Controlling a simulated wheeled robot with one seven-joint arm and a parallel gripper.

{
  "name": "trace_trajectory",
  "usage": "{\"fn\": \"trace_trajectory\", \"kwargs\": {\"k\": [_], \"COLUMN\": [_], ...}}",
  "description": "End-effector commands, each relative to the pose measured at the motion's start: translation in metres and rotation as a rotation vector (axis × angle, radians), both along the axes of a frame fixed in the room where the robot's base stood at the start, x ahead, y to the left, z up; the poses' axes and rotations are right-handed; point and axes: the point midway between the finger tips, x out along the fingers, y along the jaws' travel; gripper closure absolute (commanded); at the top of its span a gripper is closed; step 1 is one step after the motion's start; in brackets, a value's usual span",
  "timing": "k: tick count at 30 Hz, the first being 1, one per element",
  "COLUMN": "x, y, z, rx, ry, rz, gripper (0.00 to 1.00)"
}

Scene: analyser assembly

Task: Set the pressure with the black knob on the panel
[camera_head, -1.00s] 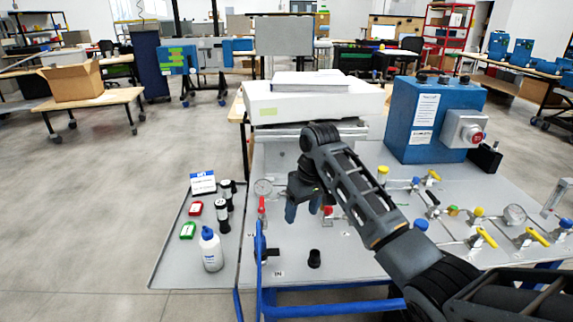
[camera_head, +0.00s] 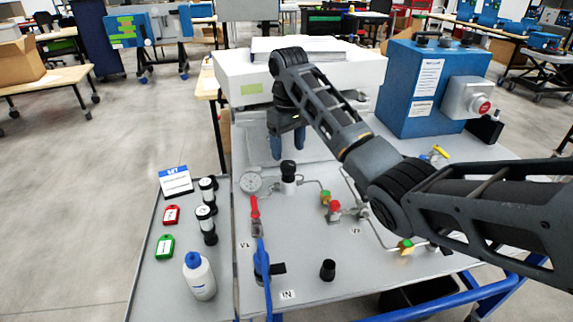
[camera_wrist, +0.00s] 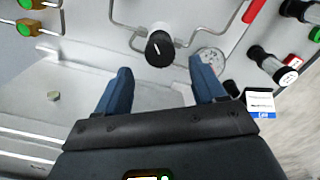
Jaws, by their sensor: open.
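The black knob (camera_head: 288,170) stands upright on a silver body on the grey panel (camera_head: 300,232). In the wrist view the knob (camera_wrist: 160,47) has a white pointer line on its top and lies just beyond the fingertips, centred between them. My gripper (camera_head: 288,146) is open and empty, its blue fingers pointing down, behind or above the knob. In the wrist view both fingers (camera_wrist: 161,70) are spread wide and do not touch the knob. A round white gauge (camera_head: 250,182) is left of the knob; one finger partly hides it in the wrist view (camera_wrist: 212,57).
A red-handled valve (camera_head: 254,208), a blue lever (camera_head: 262,262) and a loose-looking black cap (camera_head: 328,270) are nearer the front. A white box (camera_head: 340,68) and blue cabinet (camera_head: 425,90) rise behind.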

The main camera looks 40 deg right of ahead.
Motion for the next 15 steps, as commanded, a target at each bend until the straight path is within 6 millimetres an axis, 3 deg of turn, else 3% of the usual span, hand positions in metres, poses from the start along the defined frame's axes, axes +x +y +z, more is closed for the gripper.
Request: {"fn": "trace_trajectory", "kwargs": {"k": [7, 15], "x": [-0.001, 0.0], "y": [0.0, 0.0], "z": [-0.037, -0.051], "rx": [0.0, 0.0], "ry": [0.003, 0.001], "rz": [-0.001, 0.0], "gripper": [0.31, 0.31]}}
